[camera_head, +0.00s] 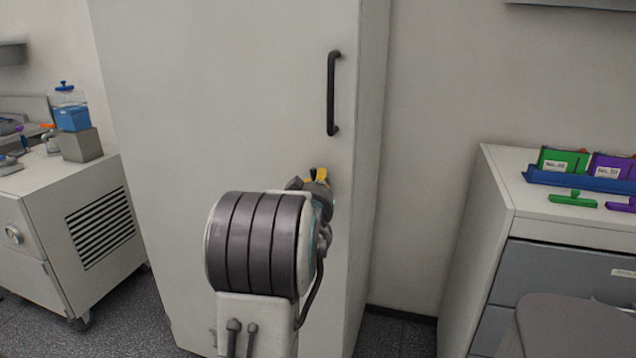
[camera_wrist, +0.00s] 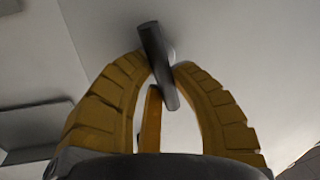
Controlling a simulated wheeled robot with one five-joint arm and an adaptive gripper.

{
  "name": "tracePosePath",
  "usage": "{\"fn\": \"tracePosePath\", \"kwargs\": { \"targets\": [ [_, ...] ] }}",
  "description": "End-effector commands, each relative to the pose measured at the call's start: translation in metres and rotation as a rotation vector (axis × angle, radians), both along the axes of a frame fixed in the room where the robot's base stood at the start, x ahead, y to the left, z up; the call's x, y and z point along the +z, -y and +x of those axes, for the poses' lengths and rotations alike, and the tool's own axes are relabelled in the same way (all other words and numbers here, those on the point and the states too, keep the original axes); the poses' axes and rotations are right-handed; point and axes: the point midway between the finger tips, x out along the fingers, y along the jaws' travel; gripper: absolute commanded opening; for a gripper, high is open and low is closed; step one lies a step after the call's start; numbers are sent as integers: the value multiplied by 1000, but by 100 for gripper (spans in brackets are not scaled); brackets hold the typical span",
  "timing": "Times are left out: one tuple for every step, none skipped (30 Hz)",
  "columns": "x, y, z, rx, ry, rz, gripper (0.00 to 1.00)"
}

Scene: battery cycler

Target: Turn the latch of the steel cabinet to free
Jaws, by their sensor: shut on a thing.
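The tall pale steel cabinet (camera_head: 230,100) stands in front of me in the head view, its door closed. In the wrist view, its latch (camera_wrist: 154,48) is a short dark bar, tilted with its upper end leaning left. My gripper (camera_wrist: 162,68) has its yellow fingers closed around the bar's lower part. In the head view my gripper (camera_head: 320,174) is at the cabinet's front near its right edge, below the handle. My own arm partly covers it there, and the latch is hidden in that view.
A dark vertical handle (camera_head: 331,94) sits on the door above my gripper. At left is a low vented cabinet (camera_head: 40,205) carrying a blue container (camera_head: 72,117). At right, a drawer unit (camera_head: 540,232) carries a blue rack (camera_head: 580,181) with green and purple items.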

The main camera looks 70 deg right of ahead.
Motion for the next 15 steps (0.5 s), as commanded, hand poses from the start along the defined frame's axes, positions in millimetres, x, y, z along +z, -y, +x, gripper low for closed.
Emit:
{"fn": "tracePosePath", "kwargs": {
  "targets": [
    [-2,0,0,0,12,-2,0],
    [-3,0,0,0,21,-3,0],
    [-5,0,-1,-1,40,-3,0],
    [-6,0,-1,-1,55,-3,0],
    [-6,0,-1,-1,72,-4,0],
    [-6,0,-1,-1,96,-4,0],
    [-6,0,-1,-1,113,-4,0],
    [-6,0,-2,-1,130,-5,0],
    [-6,0,-2,-1,151,-3,0],
    [-6,0,-2,0,167,-2,0],
    [-5,0,-2,0,180,-3,0],
    [-5,0,-2,0,197,-2,0],
    [-4,0,-2,1,207,-2,0],
    [-4,0,-3,0,215,-2,0],
    [-3,0,-3,0,225,0,0]
  ]
}}
